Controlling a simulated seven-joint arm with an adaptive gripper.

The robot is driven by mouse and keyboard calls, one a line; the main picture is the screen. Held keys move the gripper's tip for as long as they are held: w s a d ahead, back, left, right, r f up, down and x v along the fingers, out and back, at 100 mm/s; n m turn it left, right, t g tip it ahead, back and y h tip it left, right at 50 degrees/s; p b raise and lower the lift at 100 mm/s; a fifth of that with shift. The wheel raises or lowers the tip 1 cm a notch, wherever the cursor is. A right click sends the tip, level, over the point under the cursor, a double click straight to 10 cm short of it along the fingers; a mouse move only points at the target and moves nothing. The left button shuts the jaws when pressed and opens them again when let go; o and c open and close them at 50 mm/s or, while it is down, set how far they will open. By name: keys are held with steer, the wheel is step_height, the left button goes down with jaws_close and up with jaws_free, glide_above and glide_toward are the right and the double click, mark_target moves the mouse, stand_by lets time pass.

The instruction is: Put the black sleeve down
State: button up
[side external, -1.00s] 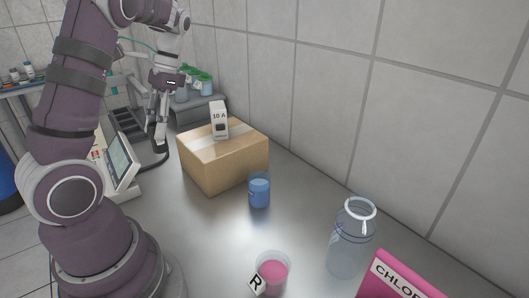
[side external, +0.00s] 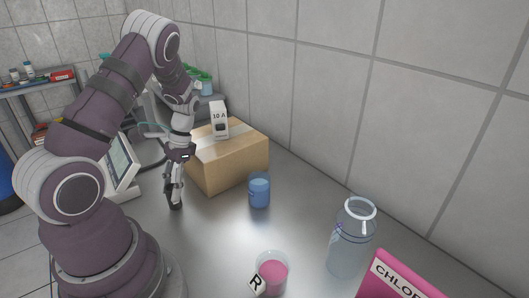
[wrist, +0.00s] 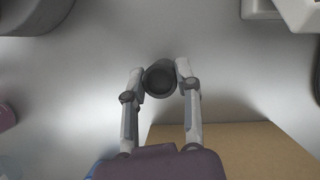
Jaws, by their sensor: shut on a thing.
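The black sleeve (wrist: 160,80) is a short dark round tube, seen from above in the wrist view between my two fingertips. My gripper (wrist: 160,82) is shut on it, one finger on each side. In the side view my gripper (side external: 174,196) points down over the metal table, left of the cardboard box. The sleeve (side external: 175,205) shows there as a small dark piece at the fingertips, low near the table top. I cannot tell whether it touches the table.
The cardboard box (side external: 236,166) stands just right of my gripper, with a white "10 A" block (side external: 219,121) on it. A blue beaker (side external: 259,191), a pink beaker (side external: 273,272) and a clear bottle (side external: 350,240) stand further right. A screen device (side external: 122,163) is at left. Table (side external: 205,240) in front is clear.

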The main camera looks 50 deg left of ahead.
steer(key=shift+f, duration=0.1)
steer(key=o, duration=0.8)
steer(key=d+v, duration=0.1)
steer(key=v, duration=1.1)
steer(key=d+r+t, duration=0.2)
steer(key=d+t, duration=0.1)
steer(key=d, duration=0.2)
steer(key=s+d+r+m+t, duration=0.1)
steer(key=d+r+t, duration=0.1)
steer(key=d, duration=0.4)
steer(key=s+d+r+m+t, duration=0.1)
steer(key=d+r+t, duration=0.2)
steer(key=d+t, duration=0.2)
steer(key=shift+d+y, duration=0.4)
